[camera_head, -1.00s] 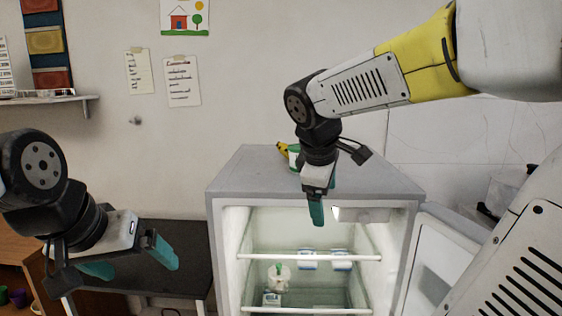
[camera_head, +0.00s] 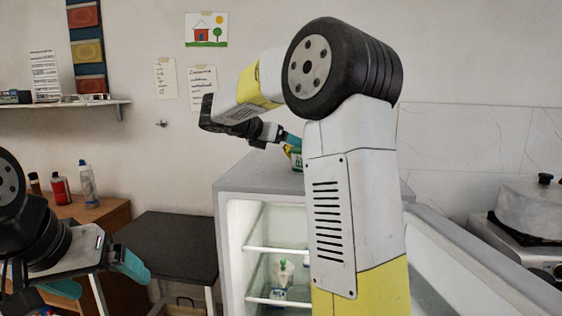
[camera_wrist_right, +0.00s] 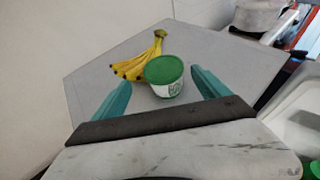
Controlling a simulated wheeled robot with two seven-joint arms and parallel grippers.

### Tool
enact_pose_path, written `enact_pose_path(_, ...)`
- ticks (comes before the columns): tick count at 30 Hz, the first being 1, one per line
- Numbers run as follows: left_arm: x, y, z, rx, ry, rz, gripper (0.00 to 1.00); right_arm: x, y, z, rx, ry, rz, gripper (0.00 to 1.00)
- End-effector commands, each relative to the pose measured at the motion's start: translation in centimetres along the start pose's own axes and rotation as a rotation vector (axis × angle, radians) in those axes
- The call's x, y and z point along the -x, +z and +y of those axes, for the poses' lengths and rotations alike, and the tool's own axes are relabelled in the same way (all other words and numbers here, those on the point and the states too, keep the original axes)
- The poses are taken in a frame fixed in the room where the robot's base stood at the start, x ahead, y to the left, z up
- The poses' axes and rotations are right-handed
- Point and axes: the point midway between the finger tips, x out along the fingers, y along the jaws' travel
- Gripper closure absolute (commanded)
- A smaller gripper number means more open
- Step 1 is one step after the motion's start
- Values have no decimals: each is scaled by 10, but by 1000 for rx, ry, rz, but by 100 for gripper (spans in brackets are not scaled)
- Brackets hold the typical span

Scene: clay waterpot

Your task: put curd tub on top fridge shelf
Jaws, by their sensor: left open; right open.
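The curd tub, white with a green lid (camera_wrist_right: 165,76), stands on top of the grey fridge (camera_wrist_right: 222,62). In the head view a small part of the tub (camera_head: 297,160) shows beside my right arm, which hides the rest. My right gripper (camera_wrist_right: 161,90) is open, and the tub appears between its teal fingers, apart from both. In the head view this gripper (camera_head: 289,137) is just above the fridge top, partly hidden. My left gripper (camera_head: 97,277) is open and empty at the lower left. The open fridge's upper shelf (camera_head: 273,249) is partly hidden by my right arm.
Yellow bananas (camera_wrist_right: 138,66) lie right behind the tub. The fridge door (camera_head: 470,265) stands open at the right, near a pot (camera_head: 532,208) on a stove. A dark low table (camera_head: 168,240) stands left of the fridge.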

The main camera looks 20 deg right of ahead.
Motion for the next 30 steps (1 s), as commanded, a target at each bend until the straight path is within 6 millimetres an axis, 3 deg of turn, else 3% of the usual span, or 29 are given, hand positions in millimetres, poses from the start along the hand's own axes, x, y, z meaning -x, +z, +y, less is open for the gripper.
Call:
enact_pose_path(13, 0, 0, 0, 0, 0, 0, 6, -60, -6, -5, -4, -3, 3, 14)
enact_pose_path(23, 0, 0, 0, 0, 0, 0, 6, -68, -6, -5, -5, -1, 3, 14)
enact_pose_path(30, 0, 0, 0, 0, 0, 0, 6, -68, -6, -5, -5, -1, 3, 59)
